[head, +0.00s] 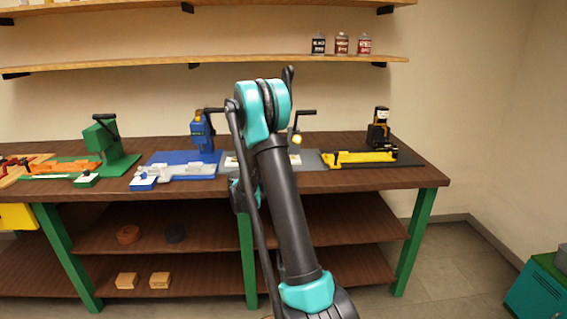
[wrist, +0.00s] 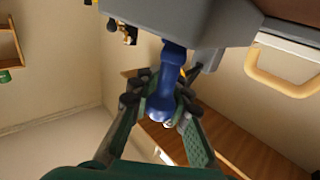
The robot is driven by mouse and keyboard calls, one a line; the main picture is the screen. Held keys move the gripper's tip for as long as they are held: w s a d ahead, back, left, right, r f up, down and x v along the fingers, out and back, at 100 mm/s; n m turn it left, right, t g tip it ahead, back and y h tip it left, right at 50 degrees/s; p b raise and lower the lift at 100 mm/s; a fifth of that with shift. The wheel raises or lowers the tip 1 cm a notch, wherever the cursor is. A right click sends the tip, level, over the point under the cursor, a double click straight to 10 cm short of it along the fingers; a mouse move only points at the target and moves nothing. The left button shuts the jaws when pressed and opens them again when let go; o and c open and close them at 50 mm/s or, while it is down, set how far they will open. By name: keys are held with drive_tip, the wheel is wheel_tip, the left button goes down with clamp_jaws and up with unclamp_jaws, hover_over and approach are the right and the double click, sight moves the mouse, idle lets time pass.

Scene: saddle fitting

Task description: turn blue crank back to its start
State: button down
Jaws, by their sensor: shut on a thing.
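A blue handle (wrist: 172,60), which looks like the blue crank, hangs from a grey housing (wrist: 205,22) in the wrist view. My gripper (wrist: 160,98) is shut around this blue handle, with a finger on each side of its lower part. The handle is still joined to the housing at its upper end. In the head view my arm stands in front of the bench, and my gripper and the blue crank are hidden behind it. How far the crank is turned cannot be told.
The wooden bench (head: 400,172) carries a green press (head: 112,145), a blue press (head: 202,132) on a blue mat, and a yellow and black fixture (head: 362,157) at the right. Shelves (head: 180,240) lie below. A green cabinet (head: 540,290) stands at the lower right.

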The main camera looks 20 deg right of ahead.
drive_tip(key=shift+m+g+h, duration=0.4)
drive_tip(key=shift+m+g, duration=0.2)
drive_tip(key=shift+g, duration=0.5)
drive_tip(key=c, duration=1.5)
unclamp_jaws()
drive_tip(key=shift+o, duration=0.2)
drive_tip(key=v, duration=1.2)
drive_tip(key=shift+w+f, duration=0.1)
drive_tip(key=shift+f, duration=0.05)
drive_tip(key=shift+o, duration=0.5)
